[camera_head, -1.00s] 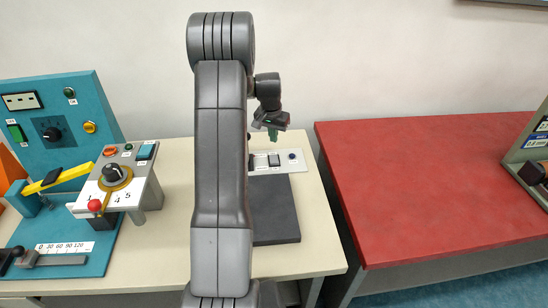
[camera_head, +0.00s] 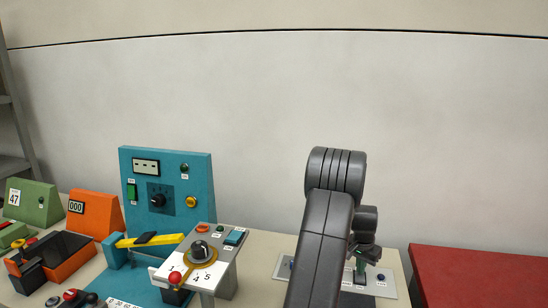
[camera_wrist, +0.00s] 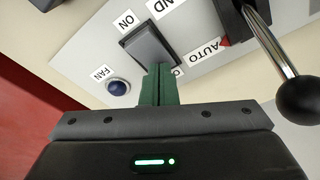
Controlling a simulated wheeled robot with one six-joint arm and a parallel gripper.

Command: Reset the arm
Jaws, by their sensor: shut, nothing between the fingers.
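My gripper (camera_head: 360,270) shows in the head view at the end of my grey arm, above the light panel (camera_head: 384,284) on the beige table. In the wrist view its green fingers (camera_wrist: 160,86) are together with nothing between them. Their tips are in front of the lower edge of a black rocker switch (camera_wrist: 148,47) marked "ON"; I cannot tell whether they touch it. A blue button (camera_wrist: 118,88) labelled "FAN" is to the left. A lever with a black ball (camera_wrist: 298,100) is at the right, near an "AUTO" label.
A teal console (camera_head: 168,180) with a yellow-handled lever and a dial box (camera_head: 205,255) with a red ball stand left of my arm. Orange (camera_head: 95,212) and green (camera_head: 33,203) units are farther left. A red-topped table (camera_head: 480,278) is at the right.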

